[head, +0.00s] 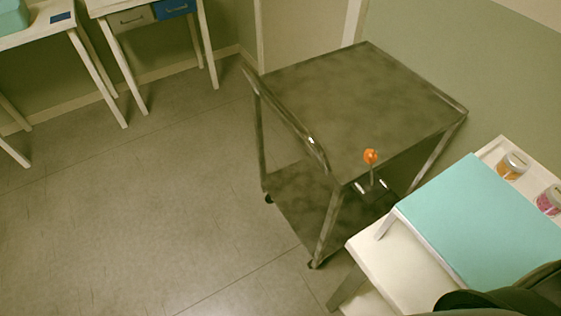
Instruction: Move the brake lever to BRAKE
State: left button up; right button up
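The brake lever (371,167) has an orange ball knob on a thin metal stalk. It stands near the front right side of a grey metal cart (345,95), and its stalk looks close to upright. Small pale marks show on both sides of the stalk's foot, too small to read, so I cannot tell which setting the lever is at. The cart has an upper and a lower shelf, a push bar on its left side and small casters. Neither of my grippers is in view.
A white table (387,265) with a turquoise mat (480,220) stands close to the cart's right front. An orange-filled jar (513,165) and a pink-filled jar (550,200) stand there. Tables with drawers (130,19) are at the back left. Open floor (150,200) lies left of the cart.

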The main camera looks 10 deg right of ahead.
aim_at(370, 156)
jog(key=z, duration=1.65)
jog(key=k+l, duration=0.1)
jog(key=l, duration=0.35)
jog(key=k+l, duration=0.1)
jog(key=l, duration=0.4)
